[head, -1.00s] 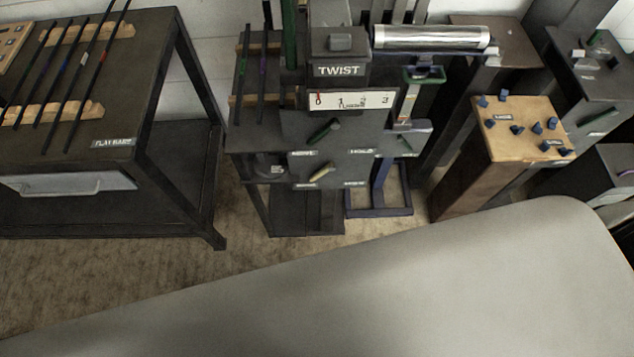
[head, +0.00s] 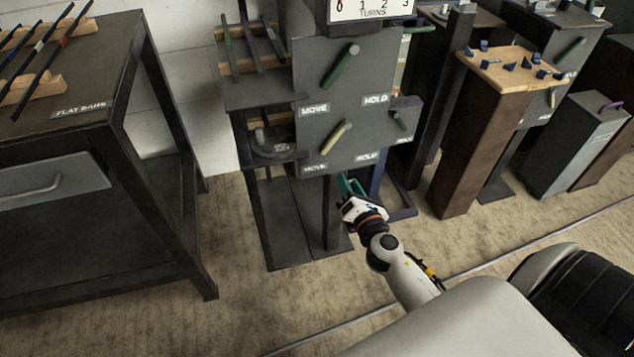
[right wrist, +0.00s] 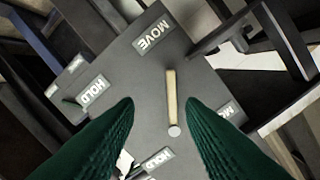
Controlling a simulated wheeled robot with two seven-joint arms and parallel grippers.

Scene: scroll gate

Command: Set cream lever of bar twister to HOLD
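The cream lever (head: 335,135) is on the grey front panel (head: 368,125) of the bar twister. In the head view it slants from lower left to upper right. Its lower end is near the lower MOVE label (head: 315,168); the lower HOLD label (head: 366,156) is to the right. My right gripper (head: 350,186) is below the panel in the head view, with green fingers. In the right wrist view the gripper (right wrist: 160,106) is open and empty, and the cream lever (right wrist: 171,95) shows between its fingers, apart from them. My left gripper is not in view.
A green lever (head: 341,65) sits above the cream one, with its own MOVE and HOLD labels. A smaller dark green lever (head: 398,119) is at the right. A flat-bar table (head: 120,100) stands left, and a wooden-topped pedestal (head: 455,140) right. The floor in front is clear.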

